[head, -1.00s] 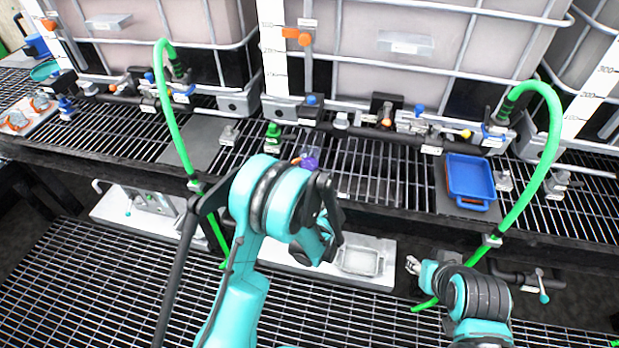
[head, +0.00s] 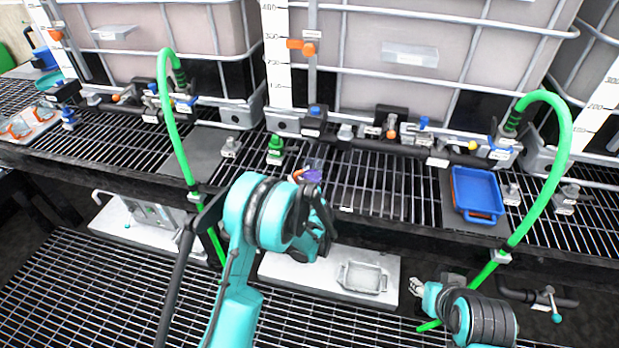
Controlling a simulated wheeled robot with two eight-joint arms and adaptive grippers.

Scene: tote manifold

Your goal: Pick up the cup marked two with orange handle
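A small orange part (head: 298,174) shows on the grating shelf beside a purple part (head: 312,177) and something clear, just behind my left arm. It may be the handle of the cup, but the arm hides most of it and I cannot read a number. My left gripper (head: 322,238) is in front of and below the shelf edge, mostly hidden behind my teal wrist, so its fingers cannot be judged. My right gripper (head: 416,286) is small and low at the right, below the shelf and well away from the orange part. Its finger opening is unclear.
A green fitting (head: 275,148) stands left of the orange part. A blue tray (head: 477,193) is at the right on the shelf. Green hoses (head: 172,125) hang over the shelf edge on both sides. Large totes with valves line the back. A white plate (head: 285,271) lies below the shelf.

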